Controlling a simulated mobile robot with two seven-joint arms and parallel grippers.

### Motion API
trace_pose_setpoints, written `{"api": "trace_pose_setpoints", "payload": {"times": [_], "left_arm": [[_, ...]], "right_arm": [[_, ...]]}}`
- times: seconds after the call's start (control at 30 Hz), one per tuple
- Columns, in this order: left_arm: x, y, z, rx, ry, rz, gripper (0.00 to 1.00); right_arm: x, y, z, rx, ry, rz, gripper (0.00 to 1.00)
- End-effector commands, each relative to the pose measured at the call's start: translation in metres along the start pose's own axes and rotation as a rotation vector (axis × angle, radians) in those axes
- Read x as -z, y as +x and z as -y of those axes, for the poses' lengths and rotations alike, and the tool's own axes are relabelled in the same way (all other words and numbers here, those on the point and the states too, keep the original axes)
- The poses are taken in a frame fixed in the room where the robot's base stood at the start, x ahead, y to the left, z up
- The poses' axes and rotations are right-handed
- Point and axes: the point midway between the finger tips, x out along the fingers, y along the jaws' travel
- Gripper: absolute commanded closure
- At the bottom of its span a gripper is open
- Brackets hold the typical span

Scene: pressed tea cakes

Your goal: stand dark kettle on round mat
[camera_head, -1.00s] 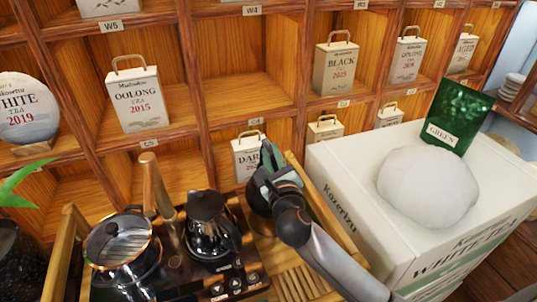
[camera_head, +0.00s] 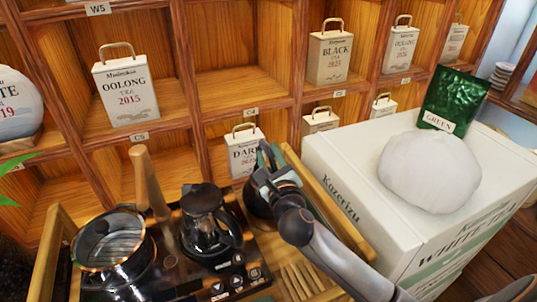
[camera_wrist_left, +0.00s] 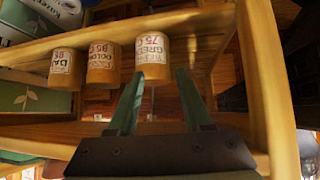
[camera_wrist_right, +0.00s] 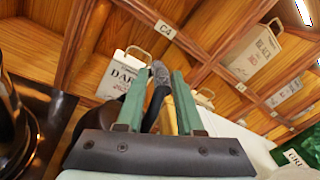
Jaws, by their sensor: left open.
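A dark kettle (camera_head: 254,201) stands at the right end of the tea tray in the head view, largely hidden behind my right gripper (camera_head: 267,158). In the right wrist view, a dark handle (camera_wrist_right: 158,78) lies between the two fingers of my right gripper (camera_wrist_right: 159,72). I cannot tell whether the fingers press on it. My left gripper (camera_wrist_left: 160,73) is open and empty in the left wrist view, in front of a wooden shelf edge with labelled cups. It is not in the head view. I cannot make out the round mat in any view.
A glass-lidded pot (camera_head: 114,243) and a dark glass pot (camera_head: 207,221) stand to the kettle's left, on the tray. A white tea box (camera_head: 340,165) is close on the right. The shelf with tea tins such as the Dark tin (camera_head: 243,153) rises right behind.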

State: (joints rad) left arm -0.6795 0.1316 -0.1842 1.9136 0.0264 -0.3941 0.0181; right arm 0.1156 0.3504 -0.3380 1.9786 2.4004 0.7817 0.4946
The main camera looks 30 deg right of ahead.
Motion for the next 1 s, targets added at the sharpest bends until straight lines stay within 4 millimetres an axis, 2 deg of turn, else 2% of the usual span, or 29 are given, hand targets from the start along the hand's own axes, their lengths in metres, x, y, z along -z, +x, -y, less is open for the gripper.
{"api": "trace_pose_setpoints", "payload": {"times": [0.03, 0.1, 0.4, 0.47, 0.57, 0.9, 1.0], "left_arm": [[0.000, 0.000, 0.000, 0.000, 0.000, -0.001, 0.50], [0.000, 0.000, 0.000, 0.000, 0.000, -0.001, 0.50], [0.002, -0.001, 0.000, 0.000, 0.000, -0.001, 0.50], [0.001, 0.000, 0.000, 0.000, 0.000, -0.001, 0.50], [0.001, 0.000, 0.000, 0.000, 0.000, -0.002, 0.50], [-0.001, 0.002, 0.000, 0.000, 0.000, -0.002, 0.50], [-0.003, 0.003, 0.000, 0.000, 0.000, -0.002, 0.50]], "right_arm": [[0.000, 0.000, 0.000, 0.000, 0.000, 0.000, 0.57], [0.000, 0.000, 0.000, 0.000, 0.000, 0.000, 0.51], [-0.004, 0.000, 0.002, 0.001, 0.000, 0.001, 0.51], [-0.002, -0.006, 0.001, -0.001, 0.001, -0.001, 0.51], [-0.002, -0.021, 0.000, -0.002, 0.001, 0.000, 0.51], [-0.001, -0.090, 0.000, -0.003, 0.002, -0.003, 0.51], [-0.001, -0.105, 0.000, -0.002, 0.001, -0.001, 0.51]]}}
